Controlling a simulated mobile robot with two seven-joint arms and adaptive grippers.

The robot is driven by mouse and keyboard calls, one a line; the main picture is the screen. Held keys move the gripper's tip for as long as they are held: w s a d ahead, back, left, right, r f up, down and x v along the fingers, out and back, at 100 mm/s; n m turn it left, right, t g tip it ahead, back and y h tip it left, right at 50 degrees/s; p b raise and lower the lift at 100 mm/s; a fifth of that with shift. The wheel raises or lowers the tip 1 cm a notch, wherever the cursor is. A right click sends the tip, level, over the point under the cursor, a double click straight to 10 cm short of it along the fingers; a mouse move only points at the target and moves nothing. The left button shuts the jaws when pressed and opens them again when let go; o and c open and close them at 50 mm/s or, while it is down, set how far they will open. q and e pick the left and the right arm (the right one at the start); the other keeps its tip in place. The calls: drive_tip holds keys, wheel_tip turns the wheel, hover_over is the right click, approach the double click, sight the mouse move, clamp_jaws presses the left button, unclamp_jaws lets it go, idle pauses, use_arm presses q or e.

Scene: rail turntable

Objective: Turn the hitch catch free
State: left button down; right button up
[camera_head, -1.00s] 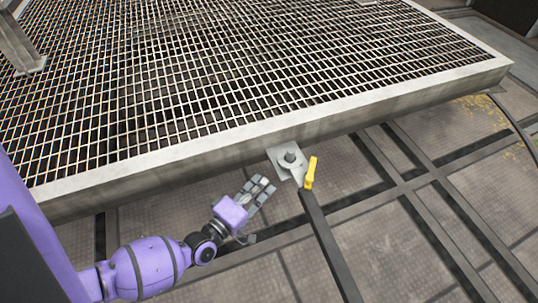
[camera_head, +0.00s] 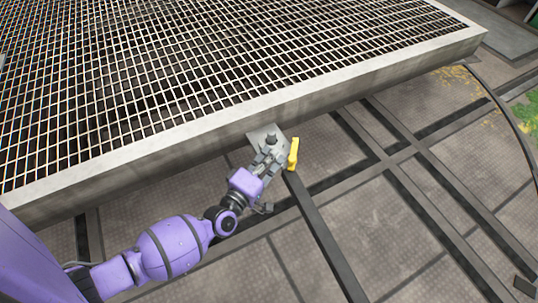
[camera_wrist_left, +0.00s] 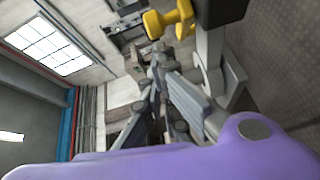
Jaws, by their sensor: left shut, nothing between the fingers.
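The yellow catch handle (camera_head: 293,153) stands up at the near end of a dark drawbar (camera_head: 322,235), beside the pale hitch plate (camera_head: 258,133) on the deck's edge. A grey round pin (camera_head: 271,138) sits on the plate. My left gripper (camera_head: 271,155) is shut and empty, just left of the yellow handle and over the plate's lower part. It hides part of the plate. In the left wrist view the yellow handle (camera_wrist_left: 166,20) shows at the top, beyond the fingers (camera_wrist_left: 165,80). I cannot tell whether they touch. My right gripper is not in view.
The large grated deck (camera_head: 200,75) with its pale metal rim (camera_head: 370,72) fills the upper part. Dark rails (camera_head: 385,155) cross the floor below it.

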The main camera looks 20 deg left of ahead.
use_arm(q)
drive_tip(key=shift+s+d+n+y+p, duration=0.1)
drive_tip(key=shift+d+n+y+p, duration=0.25)
drive_tip(key=shift+y+p, duration=0.1)
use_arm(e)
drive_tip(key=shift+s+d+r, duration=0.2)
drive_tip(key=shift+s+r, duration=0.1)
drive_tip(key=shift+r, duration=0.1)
use_arm(q)
drive_tip(key=shift+d+y, duration=0.25)
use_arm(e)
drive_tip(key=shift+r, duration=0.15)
use_arm(q)
drive_tip(key=d+n+y+p, duration=0.1)
drive_tip(key=d, duration=0.1)
drive_tip(key=d+n+y+p, duration=0.1)
drive_tip(key=d+y, duration=0.1)
drive_tip(key=d, duration=0.1)
drive_tip(key=shift+n, duration=0.25)
drive_tip(key=shift+w+d, duration=0.2)
drive_tip(key=shift+d, duration=0.3)
drive_tip(key=shift+w+d, duration=0.2)
drive_tip(key=shift+d, duration=0.35)
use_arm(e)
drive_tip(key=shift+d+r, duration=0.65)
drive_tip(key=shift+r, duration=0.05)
